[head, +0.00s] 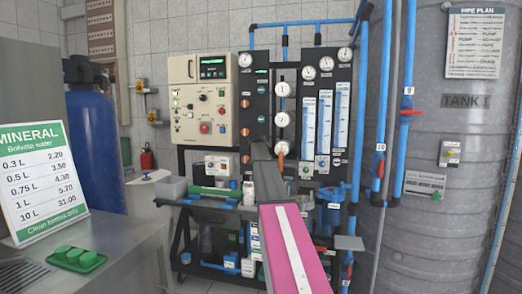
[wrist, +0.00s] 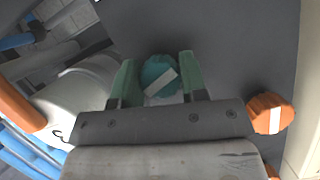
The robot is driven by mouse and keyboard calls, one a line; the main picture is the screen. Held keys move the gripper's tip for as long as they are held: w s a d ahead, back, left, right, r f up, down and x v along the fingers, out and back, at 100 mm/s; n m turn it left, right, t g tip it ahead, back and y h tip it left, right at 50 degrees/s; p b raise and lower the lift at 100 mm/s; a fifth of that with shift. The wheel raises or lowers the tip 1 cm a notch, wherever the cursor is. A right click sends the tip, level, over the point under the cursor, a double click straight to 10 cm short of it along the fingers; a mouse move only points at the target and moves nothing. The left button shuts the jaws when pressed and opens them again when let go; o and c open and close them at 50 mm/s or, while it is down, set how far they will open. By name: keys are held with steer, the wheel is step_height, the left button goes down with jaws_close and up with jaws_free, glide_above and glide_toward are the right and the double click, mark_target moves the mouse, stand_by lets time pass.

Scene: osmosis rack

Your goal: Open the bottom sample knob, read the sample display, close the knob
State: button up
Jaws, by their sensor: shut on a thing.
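My gripper (wrist: 157,63) is shut on a teal knob (wrist: 158,74) in the wrist view, one green finger on each side. The knob's white stripe runs slantwise. An orange knob (wrist: 270,113) with a white stripe sits to the right on the same dark panel. In the head view, my arm reaches the black instrument panel (head: 296,70) and hides the held knob and fingertips. Orange knobs (head: 261,118) show above my arm on the panel's left strip. A small green-lit display (head: 261,71) is near that strip's top; its reading is too small to tell.
A cream control box (head: 204,98) with a lit screen stands left of the panel. Dial gauges (head: 282,89) and blue-scaled flow tubes (head: 325,110) lie right of my arm. Blue pipes (head: 394,100) and a grey tank (head: 445,130) stand farther right. A price sign (head: 37,180) is at left.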

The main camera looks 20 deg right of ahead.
steer(key=shift+m+t+y, duration=0.6)
steer(key=shift+m+y, duration=0.1)
steer(key=shift+m, duration=0.6)
steer(key=o, duration=0.9)
steer(key=shift+s, duration=0.1)
steer(key=v, duration=1)
steer(key=shift+s+a, duration=0.15)
steer(key=shift+s, duration=0.2)
